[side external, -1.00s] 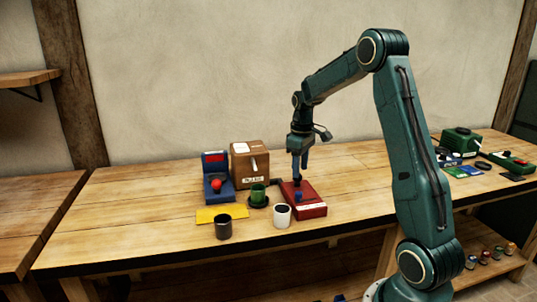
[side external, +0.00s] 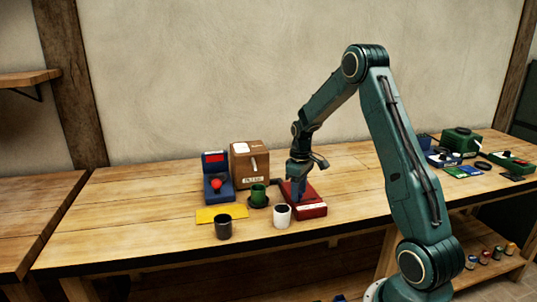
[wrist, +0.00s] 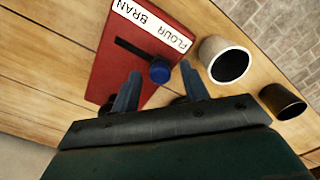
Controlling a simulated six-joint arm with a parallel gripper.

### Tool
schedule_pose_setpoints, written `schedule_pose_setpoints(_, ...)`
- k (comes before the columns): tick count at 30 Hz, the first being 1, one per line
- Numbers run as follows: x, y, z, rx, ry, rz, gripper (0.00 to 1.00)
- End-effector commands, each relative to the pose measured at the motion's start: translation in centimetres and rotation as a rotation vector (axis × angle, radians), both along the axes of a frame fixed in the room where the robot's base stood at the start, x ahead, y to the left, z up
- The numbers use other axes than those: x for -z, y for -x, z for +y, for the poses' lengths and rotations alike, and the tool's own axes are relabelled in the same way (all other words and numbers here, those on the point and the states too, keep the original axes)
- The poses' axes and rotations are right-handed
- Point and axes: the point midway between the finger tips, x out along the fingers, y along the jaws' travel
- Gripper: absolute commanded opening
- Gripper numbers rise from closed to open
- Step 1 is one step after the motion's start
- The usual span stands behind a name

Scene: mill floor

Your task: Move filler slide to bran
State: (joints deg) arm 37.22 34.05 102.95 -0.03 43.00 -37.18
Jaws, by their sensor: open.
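The filler slide is a red box (side external: 313,211) on the bench with a blue knob (wrist: 160,71) in a dark slot (wrist: 132,51). In the wrist view its white label (wrist: 150,25) reads BRAN toward the upper left and FLOUR toward the lower right. The knob is at the slot's FLOUR end. My gripper (wrist: 160,84) is open, with one fingertip to each side of the knob in the wrist view; I cannot tell whether either touches it. In the side view my gripper (side external: 298,200) is low over the box and hides the knob.
A white cup (side external: 282,216) stands close to the red box. Bare bench lies in front.

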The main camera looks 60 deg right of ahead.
Motion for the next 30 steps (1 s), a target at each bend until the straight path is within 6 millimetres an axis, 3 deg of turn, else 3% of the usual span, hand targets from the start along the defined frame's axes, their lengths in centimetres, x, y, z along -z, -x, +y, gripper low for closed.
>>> schedule_pose_setpoints(1,0.0,0.0,0.0,0.000,0.000,0.000,0.43)
schedule_pose_setpoints(8,0.0,0.0,0.0,0.000,0.000,0.000,0.00)
schedule_pose_setpoints(16,-0.1,0.5,-0.5,0.003,0.000,0.000,0.00)
schedule_pose_setpoints(30,-0.1,4.6,-4.6,0.002,0.002,0.000,0.00)
